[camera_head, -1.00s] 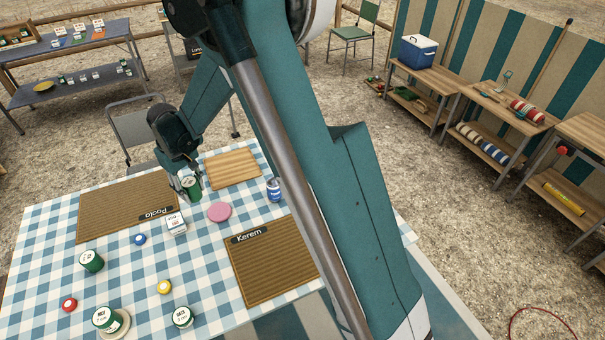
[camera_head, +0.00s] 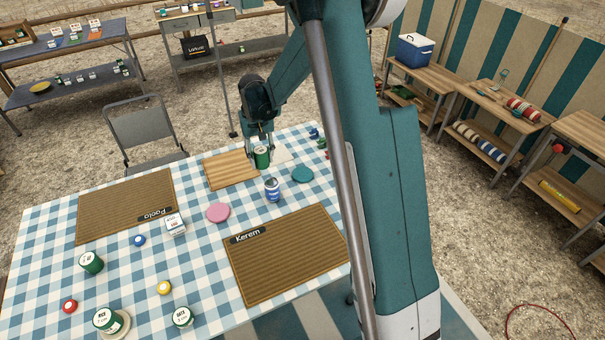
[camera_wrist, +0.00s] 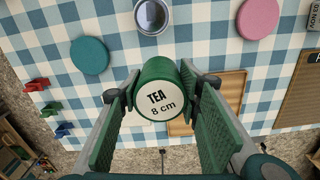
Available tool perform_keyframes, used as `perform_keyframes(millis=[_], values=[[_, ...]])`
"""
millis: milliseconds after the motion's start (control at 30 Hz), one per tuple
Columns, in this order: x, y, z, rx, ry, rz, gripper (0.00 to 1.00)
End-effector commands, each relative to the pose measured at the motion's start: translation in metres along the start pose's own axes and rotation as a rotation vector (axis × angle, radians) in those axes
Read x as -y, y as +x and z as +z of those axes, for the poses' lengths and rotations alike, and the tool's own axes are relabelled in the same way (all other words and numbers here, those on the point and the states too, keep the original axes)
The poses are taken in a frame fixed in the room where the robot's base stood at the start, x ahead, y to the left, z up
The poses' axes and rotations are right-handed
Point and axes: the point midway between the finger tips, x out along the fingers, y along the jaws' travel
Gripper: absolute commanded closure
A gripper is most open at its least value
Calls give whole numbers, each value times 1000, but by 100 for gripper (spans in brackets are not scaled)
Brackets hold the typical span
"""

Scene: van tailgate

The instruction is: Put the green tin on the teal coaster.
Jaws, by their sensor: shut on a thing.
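My gripper (camera_head: 260,144) is shut on a green tin (camera_head: 262,157). In the wrist view the tin (camera_wrist: 160,88) sits between the two fingers (camera_wrist: 160,105), its white label reading "TEA 8 cm" facing the camera. The tin is at the right end of the wooden board in the head view; its height above the table is hard to tell. The round teal coaster (camera_head: 302,174) lies bare on the checked cloth, to the right of and nearer than the tin. It also shows at upper left in the wrist view (camera_wrist: 89,55), apart from the tin.
A blue-and-white can (camera_head: 272,190) stands between the pink coaster (camera_head: 218,213) and the teal one. Small coloured clips (camera_head: 322,143) lie near the far right edge. Other green tins (camera_head: 91,262) stand at front left. The wooden board (camera_head: 226,171) and Kerem's mat (camera_head: 290,255) are empty.

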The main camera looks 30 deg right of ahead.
Motion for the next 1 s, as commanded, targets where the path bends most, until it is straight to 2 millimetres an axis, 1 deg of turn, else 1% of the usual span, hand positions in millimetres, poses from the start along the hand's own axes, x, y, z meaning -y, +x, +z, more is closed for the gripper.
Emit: perform_keyframes(millis=[33,200,400,500,600,700,800,1000], values=[[-16,-1,-2,0,30,0,80],[-65,-2,-4,0,128,0,80],[-117,-4,-4,0,236,0,80],[-138,-4,-2,0,277,0,80],[-152,-4,-1,0,308,0,80],[-161,-4,0,0,326,0,80],[-164,-4,0,0,334,0,80],[-165,-4,0,0,336,0,80]])
